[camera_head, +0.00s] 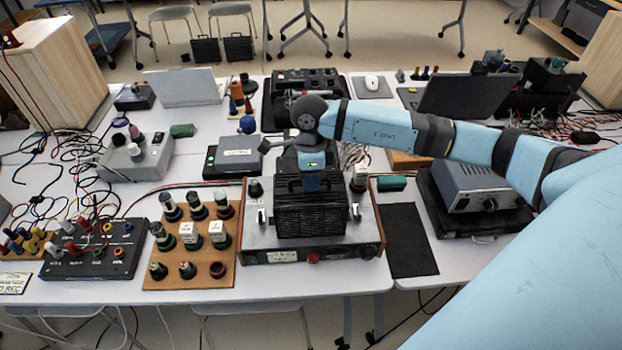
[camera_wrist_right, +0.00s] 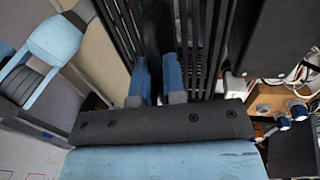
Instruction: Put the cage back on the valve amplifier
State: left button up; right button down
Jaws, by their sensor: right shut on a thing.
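The black slatted cage (camera_head: 310,212) is over the middle of the valve amplifier (camera_head: 362,238), which has a grey top and a wood-edged front. I cannot tell whether the cage rests on the amplifier or hangs just above it. My right gripper (camera_head: 311,180) is above the cage, pointing down, shut on its top. In the right wrist view, the blue fingers (camera_wrist_right: 158,82) close on a dark strip between the bars of the cage (camera_wrist_right: 203,35). The valves under the cage are hidden. My left gripper is not in view.
A wooden board with several valves (camera_head: 192,240) stands left of the amplifier, beside a black tester box (camera_head: 97,262). A bare black mat (camera_head: 408,240) lies to its right, with a grey metal instrument (camera_head: 478,186) further right. Loose cables cover the far left.

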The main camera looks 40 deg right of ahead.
jog(key=shift+f+b, duration=0.3)
jog(key=c, duration=1.1)
grip_release()
